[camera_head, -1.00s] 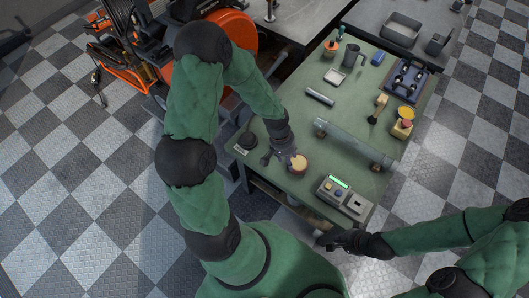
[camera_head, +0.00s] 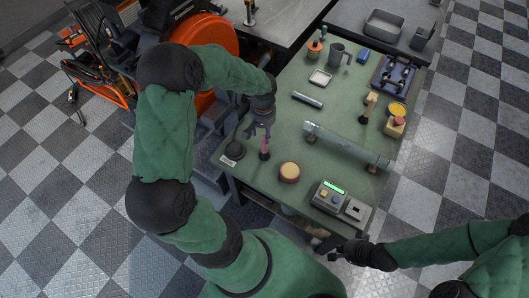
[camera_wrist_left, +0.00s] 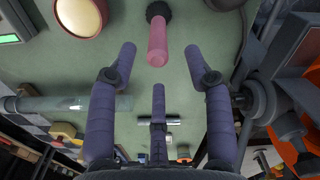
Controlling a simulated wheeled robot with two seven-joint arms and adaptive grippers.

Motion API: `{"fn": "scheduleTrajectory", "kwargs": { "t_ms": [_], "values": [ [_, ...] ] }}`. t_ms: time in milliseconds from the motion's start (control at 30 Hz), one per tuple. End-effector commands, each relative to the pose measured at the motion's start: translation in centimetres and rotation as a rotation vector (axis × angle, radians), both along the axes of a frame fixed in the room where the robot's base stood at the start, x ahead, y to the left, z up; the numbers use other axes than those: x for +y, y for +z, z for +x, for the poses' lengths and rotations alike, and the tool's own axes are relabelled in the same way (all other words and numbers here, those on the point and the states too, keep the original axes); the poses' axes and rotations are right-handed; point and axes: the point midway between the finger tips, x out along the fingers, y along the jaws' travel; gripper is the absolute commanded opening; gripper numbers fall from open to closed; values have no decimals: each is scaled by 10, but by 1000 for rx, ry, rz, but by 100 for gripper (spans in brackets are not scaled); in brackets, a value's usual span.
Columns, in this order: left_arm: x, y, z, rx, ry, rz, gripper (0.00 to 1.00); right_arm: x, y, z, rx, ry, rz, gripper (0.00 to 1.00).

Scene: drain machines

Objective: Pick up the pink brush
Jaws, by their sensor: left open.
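The pink brush (camera_head: 264,152) stands out at the near-left part of the green table in the head view, just below my left gripper (camera_head: 260,132). In the left wrist view its pink handle (camera_wrist_left: 158,45) and dark end show beyond the fingers. My left gripper (camera_wrist_left: 165,75) is open, its fingers spread and empty, with the brush apart from the fingertips in that picture. Whether any finger touches it cannot be told from the head view. My right gripper (camera_head: 328,245) is low by the table's near edge; its fingers are too small and dark to read.
A round yellow-topped item (camera_head: 289,172) sits right of the brush, and a dark round item (camera_head: 232,151) left of it. A device with a green screen (camera_head: 341,200) is at the near edge. A long clear tube (camera_head: 345,145) lies across the table.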

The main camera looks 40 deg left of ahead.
Motion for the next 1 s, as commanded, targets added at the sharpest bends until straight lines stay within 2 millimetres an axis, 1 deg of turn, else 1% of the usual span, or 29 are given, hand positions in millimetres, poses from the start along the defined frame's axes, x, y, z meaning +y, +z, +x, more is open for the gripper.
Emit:
{"fn": "scheduleTrajectory", "kwargs": {
  "t_ms": [33, 167, 233, 400, 533, 600, 800, 867, 900, 933, 967, 1000],
  "values": [
    [0, -6, 0, 1, 1, -1, 51, 0, -3, 0, 0, 0, 0, 0],
    [0, -12, 1, -1, 1, 1, 51, 0, -6, 0, 0, 0, 0, 0],
    [0, -18, 1, -1, 1, 1, 51, 0, -9, 0, 0, 0, 0, 0],
    [-3, -42, 3, 1, 0, -1, 51, 0, -23, 0, 0, 0, 0, 0],
    [-2, -58, 4, -1, 1, -1, 51, 0, -30, 0, 0, 0, 0, 0],
    [-2, -60, 4, -2, 1, 0, 51, 0, -31, 0, 0, 0, 0, 0],
    [-2, -59, 4, -2, 1, 0, 51, 0, -29, 0, 0, 0, 0, 0],
    [-2, -59, 4, -2, 1, 0, 34, 0, -29, 0, 0, 0, 0, 0],
    [-2, -59, 4, -2, 1, 0, 23, 0, -29, 0, 0, 0, 0, 0],
    [-2, -59, 4, -2, 1, 0, 14, 0, -29, 0, 0, 0, 0, 0],
    [-2, -59, 4, -2, 1, 0, 6, 0, -29, 0, 0, 0, 0, 0],
    [-2, -59, 4, -2, 1, 0, 0, 0, -29, 0, 0, 0, 0, 0]
  ]
}}
